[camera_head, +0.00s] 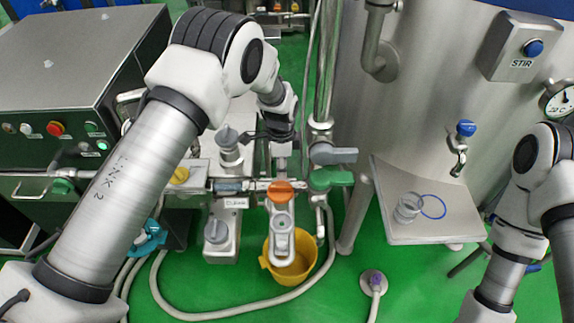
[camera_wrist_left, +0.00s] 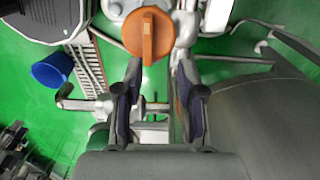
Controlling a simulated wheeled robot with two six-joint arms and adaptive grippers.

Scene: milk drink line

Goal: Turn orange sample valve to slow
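The orange sample valve (camera_head: 281,190) is a round knob with a raised grip bar, on top of a steel fitting in the middle of the head view. In the left wrist view the orange knob (camera_wrist_left: 148,37) is at the top, its bar running up and down the picture. My left gripper (camera_head: 281,143) is just behind the knob in the head view. In the left wrist view its two fingers (camera_wrist_left: 158,75) are apart with nothing between them, and the knob lies just beyond the tips. Any slow marking is too small to read. My right gripper is outside the frames; only its arm shows.
A yellow bucket (camera_head: 290,262) stands below the valve. Grey (camera_head: 333,154) and green (camera_head: 331,178) handles sit close to the right, a yellow knob (camera_head: 180,175) to the left. A steel tray (camera_head: 425,228) with a glass (camera_head: 407,207) is further right, beside the tank.

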